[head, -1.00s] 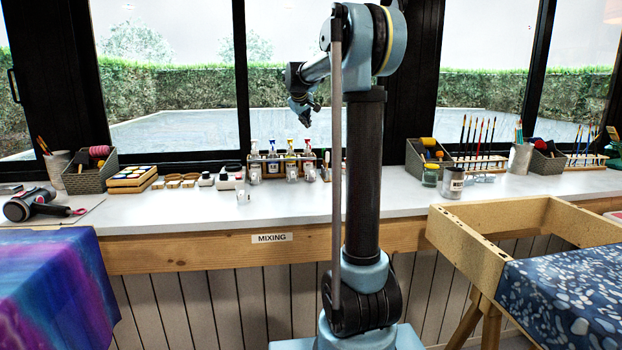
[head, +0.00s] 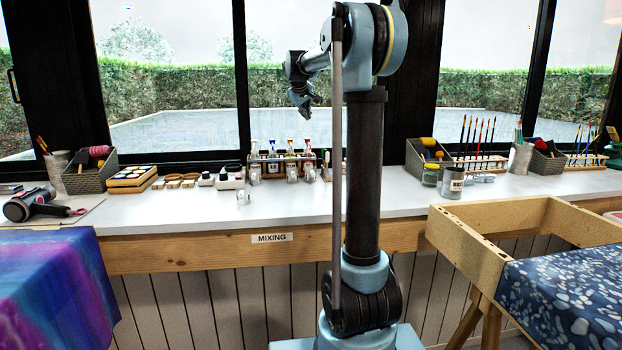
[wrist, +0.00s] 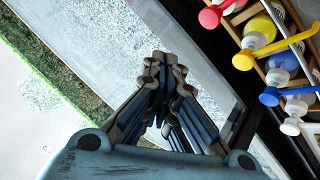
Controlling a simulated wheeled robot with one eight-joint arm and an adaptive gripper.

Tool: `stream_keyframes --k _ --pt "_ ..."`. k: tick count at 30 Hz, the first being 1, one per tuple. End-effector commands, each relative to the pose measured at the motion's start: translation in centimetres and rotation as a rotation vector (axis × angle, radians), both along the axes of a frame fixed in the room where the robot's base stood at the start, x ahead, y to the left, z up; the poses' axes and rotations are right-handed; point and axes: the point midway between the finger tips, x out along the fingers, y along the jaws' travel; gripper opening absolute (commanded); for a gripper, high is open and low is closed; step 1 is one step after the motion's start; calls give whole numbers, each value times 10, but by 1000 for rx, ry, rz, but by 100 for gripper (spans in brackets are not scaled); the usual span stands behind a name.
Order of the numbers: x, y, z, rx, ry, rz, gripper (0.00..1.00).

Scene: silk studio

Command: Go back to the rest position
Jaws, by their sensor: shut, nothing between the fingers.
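My gripper (head: 304,113) hangs in the air above the counter, in front of the window, at the end of my folded arm. It points down, with its fingers together and empty. In the wrist view my gripper (wrist: 164,62) shows its dark fingers meeting at the tips, with nothing between them. It is apart from the bottles below it.
The white counter (head: 200,214) carries a rack of pump bottles (head: 290,163), which also show in the wrist view (wrist: 280,62). A small white cup (head: 243,197) stands near the front. A wooden frame (head: 455,240) stands right. The air around my gripper is clear.

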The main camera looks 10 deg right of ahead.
Motion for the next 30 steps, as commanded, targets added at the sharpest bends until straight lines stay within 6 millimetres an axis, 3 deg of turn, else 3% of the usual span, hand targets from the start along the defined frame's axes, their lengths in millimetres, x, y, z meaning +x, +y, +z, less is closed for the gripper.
stream_keyframes --k 5,8,20,30 --pt "-8 -2 -2 5 6 -5 0" --pt "-28 -5 -8 21 21 -20 0" --pt "-177 -25 -70 136 140 -123 0" --pt "-307 -31 -144 235 248 -209 0"
